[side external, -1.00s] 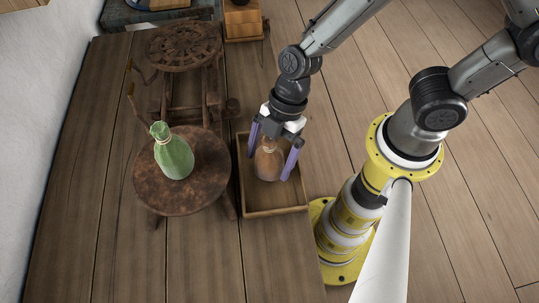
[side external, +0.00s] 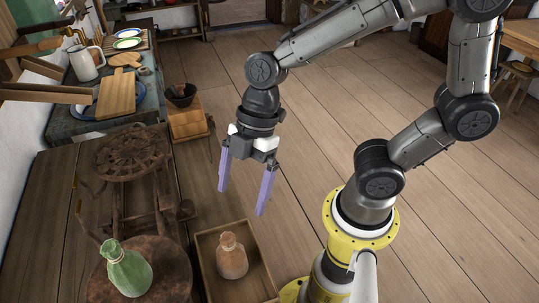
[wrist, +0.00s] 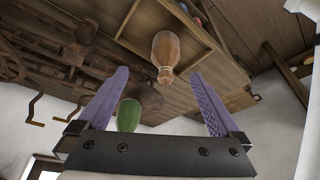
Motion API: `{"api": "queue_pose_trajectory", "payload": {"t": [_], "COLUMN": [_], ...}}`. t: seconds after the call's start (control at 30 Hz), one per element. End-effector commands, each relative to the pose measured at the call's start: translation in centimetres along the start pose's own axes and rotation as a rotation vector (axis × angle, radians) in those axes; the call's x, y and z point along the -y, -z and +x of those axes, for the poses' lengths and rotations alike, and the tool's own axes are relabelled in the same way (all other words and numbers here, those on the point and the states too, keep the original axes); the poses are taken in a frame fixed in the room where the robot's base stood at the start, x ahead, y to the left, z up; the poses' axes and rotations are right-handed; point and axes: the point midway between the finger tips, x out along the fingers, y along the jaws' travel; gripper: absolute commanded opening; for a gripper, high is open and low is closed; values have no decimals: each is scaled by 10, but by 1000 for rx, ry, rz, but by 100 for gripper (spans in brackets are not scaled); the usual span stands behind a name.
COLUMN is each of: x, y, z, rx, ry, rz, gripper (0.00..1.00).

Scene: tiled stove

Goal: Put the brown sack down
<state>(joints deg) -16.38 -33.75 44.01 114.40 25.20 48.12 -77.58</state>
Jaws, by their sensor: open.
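The brown sack (side external: 231,256) stands upright inside a shallow wooden tray (side external: 269,275) on the floor. My gripper (side external: 242,201) is open and empty, with its two purple fingers spread above and behind the tray, apart from the sack. In the wrist view the sack (wrist: 166,52) shows beyond the fingers of my gripper (wrist: 165,90), with clear space between them. The wrist view looks upside down, with the tray (wrist: 203,35) around the sack at the top.
A green sack (side external: 126,270) stands on a round brown stool (side external: 172,275) left of the tray. A spinning wheel (side external: 130,155) stands behind the stool. A wooden box with a dark bowl (side external: 182,92) lies farther back. The floor right of my gripper is clear.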

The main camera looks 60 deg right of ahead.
Motion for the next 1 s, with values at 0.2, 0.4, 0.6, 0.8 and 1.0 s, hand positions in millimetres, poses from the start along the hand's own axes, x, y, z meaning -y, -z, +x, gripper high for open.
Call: {"api": "queue_pose_trajectory", "payload": {"t": [0.2,0.4,0.6,0.8,1.0], "x": [2,15,25,28,27], "y": [-39,-77,-100,-106,-105], "z": [-67,-111,-132,-136,-136], "rx": [17,-28,-90,-108,-108], "ry": [-211,-416,-545,-573,-572], "rz": [477,915,1180,1245,1243], "gripper": [100,100,100,100,100]}}
